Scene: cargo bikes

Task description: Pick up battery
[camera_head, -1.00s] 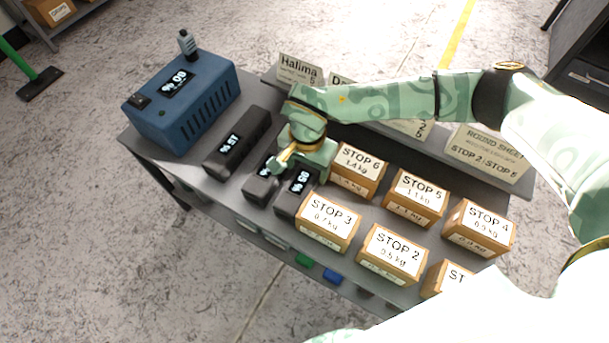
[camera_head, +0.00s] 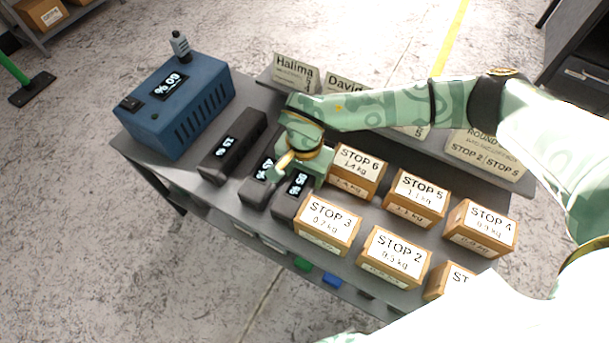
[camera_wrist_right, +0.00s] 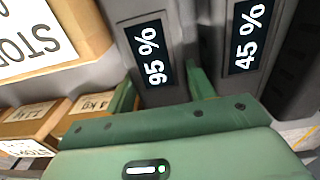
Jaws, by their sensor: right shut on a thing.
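Three dark batteries lie side by side on the grey bench. The right one, the 95 % battery (camera_head: 286,206), has its lit display facing up, which also shows in the right wrist view (camera_wrist_right: 150,50). The 45 % battery (camera_head: 254,192) lies just left of it, and at the right in the wrist view (camera_wrist_right: 245,45). A third battery (camera_head: 233,147) lies beside the blue unit. My right gripper (camera_head: 300,168) is over the 95 % battery, with its green fingers (camera_wrist_right: 162,84) shut on that battery's two sides. Its underside is hidden. My left gripper is out of view.
Labelled cartons, such as STOP 3 (camera_head: 328,222) and STOP 6 (camera_head: 357,170), crowd the right of the gripper. Name cards (camera_head: 296,72) line the back edge.

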